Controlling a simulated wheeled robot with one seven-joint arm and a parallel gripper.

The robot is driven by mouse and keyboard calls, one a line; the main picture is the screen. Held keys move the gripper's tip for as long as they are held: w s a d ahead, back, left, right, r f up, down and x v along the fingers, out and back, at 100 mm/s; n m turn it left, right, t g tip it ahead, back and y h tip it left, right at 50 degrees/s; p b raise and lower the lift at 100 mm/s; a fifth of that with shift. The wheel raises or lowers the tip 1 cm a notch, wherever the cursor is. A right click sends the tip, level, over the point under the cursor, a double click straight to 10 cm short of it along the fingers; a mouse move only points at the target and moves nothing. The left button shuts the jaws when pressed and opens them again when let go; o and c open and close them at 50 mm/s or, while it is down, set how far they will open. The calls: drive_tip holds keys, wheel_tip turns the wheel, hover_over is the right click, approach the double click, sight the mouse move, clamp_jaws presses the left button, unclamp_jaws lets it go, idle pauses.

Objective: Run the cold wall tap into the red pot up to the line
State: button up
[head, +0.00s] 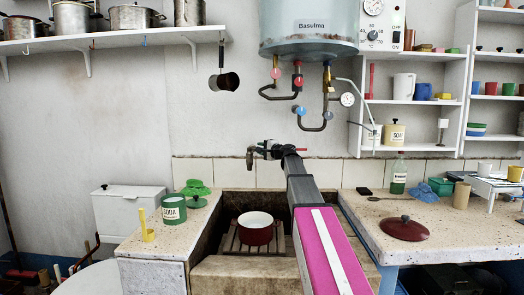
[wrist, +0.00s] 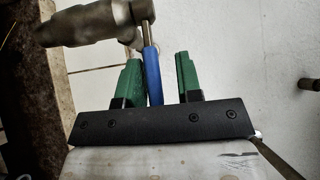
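The red pot (head: 262,238), white inside, stands upright on slats in the stone trough (head: 213,240). The wall tap's spout (head: 250,158) is above it and slightly left. A red lever (head: 299,150) shows on the tap's right side. In the wrist view the metal tap body (wrist: 90,25) has a blue lever (wrist: 152,75). My gripper (wrist: 159,70) has its green fingers apart, one on each side of the blue lever. The lever is nearer the left finger, with a gap to the right finger. I see no water stream. The pot's line cannot be made out.
A dark red lid (head: 404,228) lies on the right counter. A water heater (head: 309,28) with pipes hangs above the tap. My arm crosses the trough's right side.

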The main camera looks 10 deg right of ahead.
drive_tip(key=shift+f, duration=0.15)
drive_tip(key=v, duration=1)
drive_tip(key=shift+s+d, duration=0.25)
drive_tip(key=shift+s, duration=0.1)
idle(0.8)
drive_tip(key=x, duration=1)
drive_tip(key=shift+w+a, duration=0.15)
drive_tip(key=shift+w, duration=0.15)
drive_tip(key=shift+w+a, duration=0.15)
drive_tip(key=shift+a, duration=0.1)
drive_tip(key=shift+s+m+h, duration=0.3)
drive_tip(key=shift+h, duration=0.1)
drive_tip(key=shift+t+h, duration=0.3)
drive_tip(key=shift+t, duration=0.1)
